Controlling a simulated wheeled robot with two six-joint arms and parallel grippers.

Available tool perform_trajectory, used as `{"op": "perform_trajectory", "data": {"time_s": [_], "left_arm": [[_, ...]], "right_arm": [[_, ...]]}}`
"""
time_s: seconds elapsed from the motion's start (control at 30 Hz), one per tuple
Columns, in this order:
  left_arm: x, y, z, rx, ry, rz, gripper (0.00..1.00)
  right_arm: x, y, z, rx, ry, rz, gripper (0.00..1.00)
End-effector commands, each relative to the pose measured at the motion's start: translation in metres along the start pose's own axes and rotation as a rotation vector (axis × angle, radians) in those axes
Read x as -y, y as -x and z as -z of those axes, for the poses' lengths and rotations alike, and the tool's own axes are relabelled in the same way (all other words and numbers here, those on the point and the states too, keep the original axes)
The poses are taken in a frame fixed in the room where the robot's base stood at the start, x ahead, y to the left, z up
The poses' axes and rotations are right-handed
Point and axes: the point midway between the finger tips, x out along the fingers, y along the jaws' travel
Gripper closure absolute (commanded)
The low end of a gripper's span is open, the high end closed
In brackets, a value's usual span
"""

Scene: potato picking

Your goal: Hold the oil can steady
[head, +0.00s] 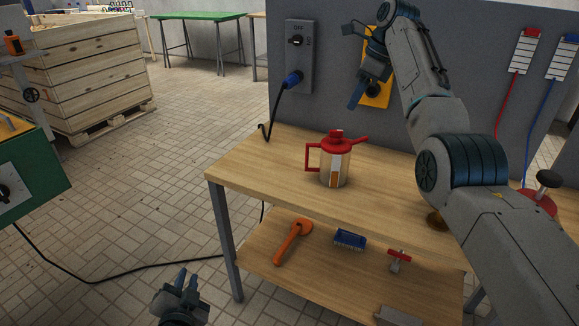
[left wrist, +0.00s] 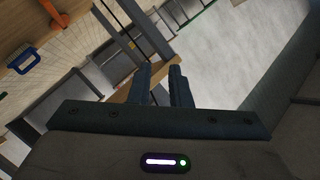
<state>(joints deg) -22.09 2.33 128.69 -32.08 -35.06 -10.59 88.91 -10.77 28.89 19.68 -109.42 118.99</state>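The oil can (head: 335,163) stands upright on the wooden workbench top (head: 255,165). It has a pale body with a brown patch, a red lid, a red handle at left and a red spout pointing right. My right gripper (head: 354,64) is open and empty, above and behind the can, in front of the grey panel. My left gripper (head: 186,281) is low at the bottom, left of the workbench and well apart from the can. Its two fingers show a narrow empty gap in the left wrist view (left wrist: 160,88). I cannot make out the can there.
The bench's lower shelf (head: 262,268) holds an orange tool (head: 292,243), a blue brush-like item (head: 350,239) and a red-handled valve (head: 398,260). The panel (head: 330,95) carries a switch box (head: 299,55) with a blue plug. A wooden crate (head: 80,85) stands back left. A cable crosses the floor.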

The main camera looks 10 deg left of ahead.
Motion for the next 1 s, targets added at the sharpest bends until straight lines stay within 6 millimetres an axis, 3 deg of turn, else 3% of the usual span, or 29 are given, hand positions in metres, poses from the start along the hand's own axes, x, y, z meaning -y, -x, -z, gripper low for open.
{"op": "perform_trajectory", "data": {"time_s": [0.03,0.2,0.43,0.7,0.83,1.0], "left_arm": [[0.010,-0.013,0.018,-0.058,-0.078,0.065,0.83],[0.034,-0.041,0.079,-0.239,-0.379,0.267,0.83],[0.038,-0.066,0.166,-0.453,-0.829,0.491,0.83],[0.006,-0.095,0.254,-0.661,-1.404,0.663,0.83],[-0.016,-0.114,0.284,-0.743,-1.689,0.700,0.83],[-0.039,-0.138,0.307,-0.821,-2.014,0.695,0.83]], "right_arm": [[0.000,0.000,0.000,0.000,0.000,0.000,0.64],[0.000,0.000,0.000,0.000,0.001,0.001,0.64],[0.000,0.000,0.000,0.000,0.001,0.001,0.64],[0.000,0.000,0.000,0.000,0.001,0.001,0.64],[0.000,0.000,0.000,0.000,0.001,0.001,0.64],[0.000,0.000,0.000,0.000,0.001,0.001,0.64]]}}
